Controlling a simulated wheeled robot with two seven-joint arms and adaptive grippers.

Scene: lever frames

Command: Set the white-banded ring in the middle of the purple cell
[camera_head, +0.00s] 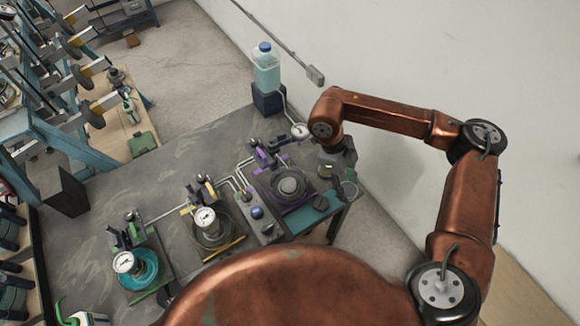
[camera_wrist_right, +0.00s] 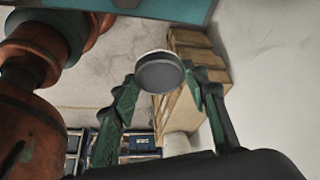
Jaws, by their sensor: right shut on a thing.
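The purple cell (camera_head: 273,201) is at the right end of the bench, a purple-edged plate with a dark round dish and a grey disc-like centre. My right gripper (camera_head: 346,181) is beside it, to the right, near the bench's right edge. In the right wrist view, my right gripper (camera_wrist_right: 162,84) has its green fingers closed on the white-banded ring (camera_wrist_right: 160,75), a dark round piece with a pale rim. The ring is small and partly hidden in the head view (camera_head: 349,190). My left gripper is not in view.
A yellow-edged cell with a gauge (camera_head: 205,219) and a green-edged cell with a gauge (camera_head: 124,262) stand further left. A small control box (camera_head: 257,213) sits beside the purple cell. A blue-capped bottle (camera_head: 266,65) stands behind. The wall is close on the right.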

